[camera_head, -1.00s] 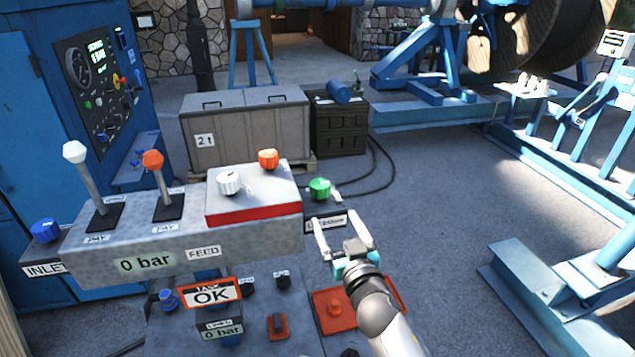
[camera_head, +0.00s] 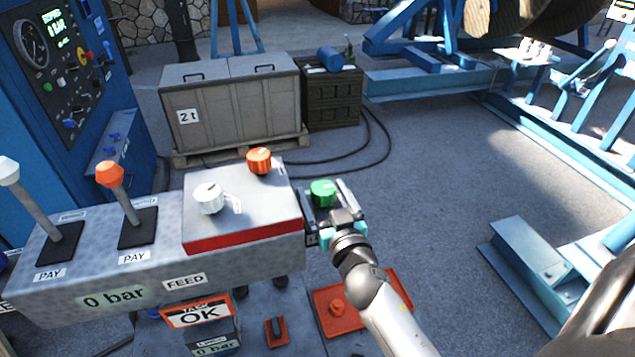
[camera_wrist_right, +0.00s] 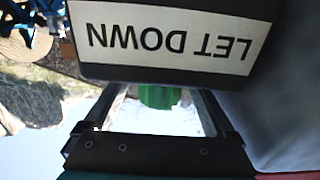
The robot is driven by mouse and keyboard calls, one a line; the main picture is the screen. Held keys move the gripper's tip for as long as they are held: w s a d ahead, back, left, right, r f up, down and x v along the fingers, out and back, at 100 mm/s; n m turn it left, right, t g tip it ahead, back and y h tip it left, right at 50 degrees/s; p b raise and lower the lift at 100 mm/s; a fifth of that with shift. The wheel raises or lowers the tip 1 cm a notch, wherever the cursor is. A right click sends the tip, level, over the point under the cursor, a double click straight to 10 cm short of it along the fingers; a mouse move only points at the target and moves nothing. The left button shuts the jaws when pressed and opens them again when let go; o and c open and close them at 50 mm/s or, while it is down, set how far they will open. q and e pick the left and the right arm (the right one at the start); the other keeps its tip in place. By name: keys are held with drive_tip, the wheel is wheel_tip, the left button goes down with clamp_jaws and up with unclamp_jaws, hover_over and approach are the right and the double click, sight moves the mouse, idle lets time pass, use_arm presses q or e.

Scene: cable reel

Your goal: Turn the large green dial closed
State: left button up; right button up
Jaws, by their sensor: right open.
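The green dial (camera_head: 322,192) is at the right end of the grey control console (camera_head: 75,262). My right gripper (camera_head: 327,203) is open, with its two fingers on either side of the dial in the head view. In the right wrist view the green dial (camera_wrist_right: 159,97) shows between the open fingers, partly hidden behind a dark block with a "LET DOWN" label (camera_wrist_right: 168,37). I cannot tell whether the fingers touch the dial. My left gripper is not in view.
A white dial (camera_head: 209,198) and an orange dial (camera_head: 259,160) stand on the raised box left of the green dial. Two levers, white-topped (camera_head: 40,210) and orange-topped (camera_head: 120,195), stand further left. A red plate (camera_head: 385,300) lies below my right arm. Open floor is to the right.

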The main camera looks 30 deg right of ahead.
drive_tip(key=shift+w, duration=0.15)
drive_tip(key=shift+c, duration=0.4)
drive_tip(key=c, duration=1.3)
